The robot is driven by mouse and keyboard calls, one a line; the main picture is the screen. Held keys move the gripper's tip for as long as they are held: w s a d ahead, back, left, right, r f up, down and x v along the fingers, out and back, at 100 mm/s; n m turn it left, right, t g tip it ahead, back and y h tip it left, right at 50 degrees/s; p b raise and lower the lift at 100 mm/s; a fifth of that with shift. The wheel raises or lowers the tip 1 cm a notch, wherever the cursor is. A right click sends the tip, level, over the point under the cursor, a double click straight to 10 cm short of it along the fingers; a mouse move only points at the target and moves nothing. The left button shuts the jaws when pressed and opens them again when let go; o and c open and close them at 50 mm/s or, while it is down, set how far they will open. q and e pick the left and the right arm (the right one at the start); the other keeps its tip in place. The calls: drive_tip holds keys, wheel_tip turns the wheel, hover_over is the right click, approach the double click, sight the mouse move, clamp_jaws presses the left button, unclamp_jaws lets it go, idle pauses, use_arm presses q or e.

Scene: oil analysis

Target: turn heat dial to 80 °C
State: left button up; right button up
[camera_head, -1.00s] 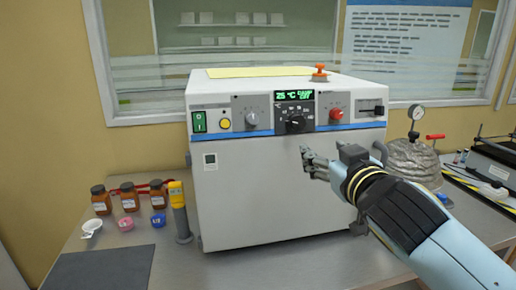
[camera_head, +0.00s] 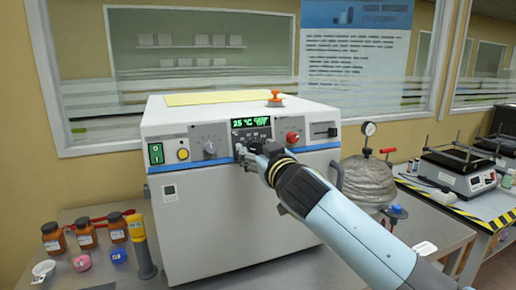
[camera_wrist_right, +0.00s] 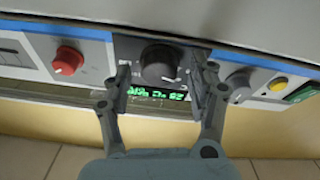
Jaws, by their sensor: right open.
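The black heat dial (camera_wrist_right: 158,65) sits on the dark middle panel of the white oven (camera_head: 225,225). In the head view my right gripper covers most of the dial. The green display (camera_head: 251,123) above it reads 25 °C; it shows upside down in the right wrist view (camera_wrist_right: 155,92). My right gripper (camera_head: 249,153) is open in front of the panel. In the right wrist view its two fingers (camera_wrist_right: 162,74) stand on either side of the dial, with gaps; I see no clear contact. My left gripper is not in view.
A grey knob (camera_head: 209,147), a yellow button (camera_head: 183,154) and a green switch (camera_head: 156,153) are to the left. A red knob (camera_head: 292,137) is to the right. Brown bottles (camera_head: 86,234) stand left of the oven, and a gauge (camera_head: 369,128) stands right.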

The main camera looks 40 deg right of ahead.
drive_tip(key=c, duration=1.1)
drive_tip(key=shift+f+m+b, duration=0.2)
drive_tip(key=shift+m+b, duration=0.6)
drive_tip(key=shift+b, duration=0.25)
drive_tip(key=shift+c, duration=0.2)
drive_tip(key=m+h+b, duration=0.1)
drive_tip(key=m+b, duration=0.3)
drive_tip(key=m, duration=0.1)
drive_tip(key=shift+g+b, duration=0.3)
drive_tip(key=shift+b, duration=0.05)
drive_tip(key=shift+m+g+h+b, duration=0.35)
drive_tip(key=shift+m+b, duration=0.3)
drive_tip(key=shift+m, duration=0.35)
drive_tip(key=m+b, duration=0.1)
drive_tip(key=m, duration=0.1)
drive_tip(key=m+b, duration=0.1)
drive_tip(key=m, duration=0.2)
drive_tip(key=shift+r+g+h, duration=0.2)
drive_tip(key=shift+g+h, duration=0.15)
drive_tip(key=m, duration=0.2)
drive_tip(key=shift+m+g+b, duration=0.3)
drive_tip(key=shift+g+b, duration=0.05)
drive_tip(key=shift+g, duration=0.05)
drive_tip(key=shift+m+g, duration=0.3)
drive_tip(key=shift+m, duration=1.5)
